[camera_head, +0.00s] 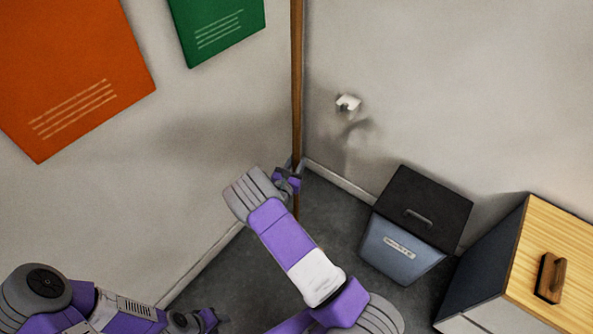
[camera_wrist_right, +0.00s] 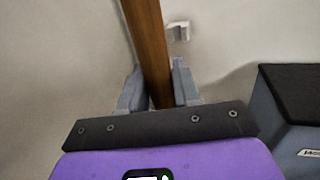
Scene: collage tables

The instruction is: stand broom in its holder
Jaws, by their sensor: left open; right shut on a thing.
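The broom's brown wooden handle (camera_head: 297,80) stands nearly upright near the room corner in the head view; its lower end is hidden behind my right arm. My right gripper (camera_head: 290,178) is shut on the handle, which also shows between its fingers in the right wrist view (camera_wrist_right: 148,50). A small white holder (camera_head: 348,102) is fixed on the right wall, to the right of the handle and apart from it. It also shows in the right wrist view (camera_wrist_right: 179,31), just right of the handle. My left gripper (camera_head: 207,320) is open and empty, low at the left.
A blue-grey bin (camera_head: 400,252) with a dark lid stands on the floor against the right wall. A wood-topped cabinet (camera_head: 530,260) with a wooden brush-like object (camera_head: 551,278) on it is at the right. Orange (camera_head: 75,70) and green (camera_head: 215,30) posters hang on the left wall.

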